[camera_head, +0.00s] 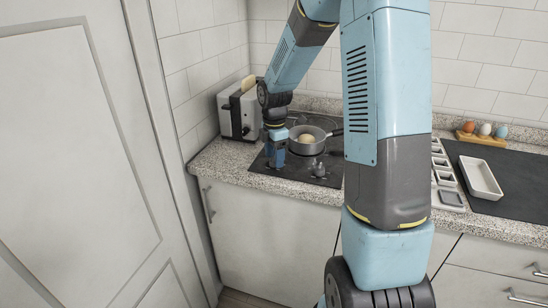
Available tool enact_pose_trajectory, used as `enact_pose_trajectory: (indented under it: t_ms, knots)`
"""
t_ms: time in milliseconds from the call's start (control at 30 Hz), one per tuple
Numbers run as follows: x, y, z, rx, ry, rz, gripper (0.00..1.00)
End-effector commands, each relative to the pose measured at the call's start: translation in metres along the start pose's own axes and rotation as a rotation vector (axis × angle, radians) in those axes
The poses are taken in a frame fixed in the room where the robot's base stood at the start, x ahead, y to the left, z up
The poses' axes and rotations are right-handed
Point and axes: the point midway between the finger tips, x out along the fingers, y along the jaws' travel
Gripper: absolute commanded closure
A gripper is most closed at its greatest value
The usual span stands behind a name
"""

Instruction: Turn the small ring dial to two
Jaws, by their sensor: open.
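A black hob (331,180) is set in the speckled counter. A dark dial (318,169) stands near its front edge, to the right of my gripper (275,164). My gripper is low over the front left part of the hob, open, with its fingers pointing down. I cannot tell whether it touches anything. Another dial may be hidden behind or between the fingers; I cannot tell which dial is the small ring one. No dial marks are readable. A grey pot (307,149) with a pale round thing inside stands on the hob behind the gripper.
A toaster (236,112) with bread stands behind left of my gripper. My arm hides part of the counter. To the right are a sectioned tray (448,197), a white dish (482,178) on a dark mat (520,200), and a board (481,140) with eggs.

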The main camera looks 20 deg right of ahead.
Motion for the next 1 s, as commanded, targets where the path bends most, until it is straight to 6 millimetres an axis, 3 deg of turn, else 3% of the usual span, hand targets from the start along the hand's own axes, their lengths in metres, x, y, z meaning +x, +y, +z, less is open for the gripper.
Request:
enact_pose_trajectory:
  t_ms: [433,1000]
  knots:
    - [0.0088,0.0,-0.0005,0.0,0.0,0.0,0.38]
    - [0.0084,0.0003,-0.0011,-0.001,0.0,0.001,0.93]
